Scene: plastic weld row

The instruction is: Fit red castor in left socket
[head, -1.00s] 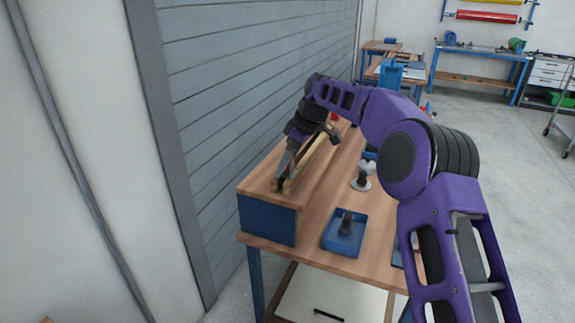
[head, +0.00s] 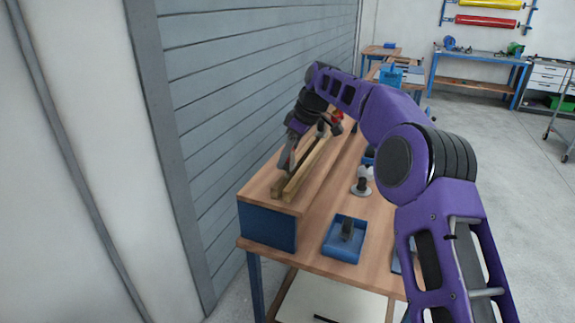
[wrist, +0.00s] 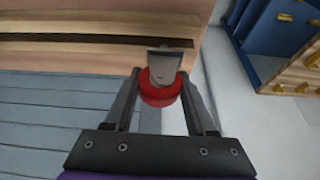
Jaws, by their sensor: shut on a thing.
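My gripper (wrist: 160,95) is shut on the red castor (wrist: 160,90) in the wrist view. The castor's red wheel lies between the two fingers, with a grey block-like part (wrist: 164,63) beyond it. In the head view my gripper (head: 287,163) is above the near end of a raised wooden shelf, beside a pair of light wooden rails (head: 304,170). The castor is too small or hidden to make out there. The wrist view shows a wooden surface with a long dark slot (wrist: 90,40) beyond the castor. I cannot tell which opening is the left socket.
A blue tray (head: 328,254) with a dark part (head: 347,229) stands at the bench's near edge. A grey-and-white castor-like part (head: 362,183) stands behind it. A small red item (head: 337,115) is farther back. A slatted grey wall (head: 240,90) runs close along the left.

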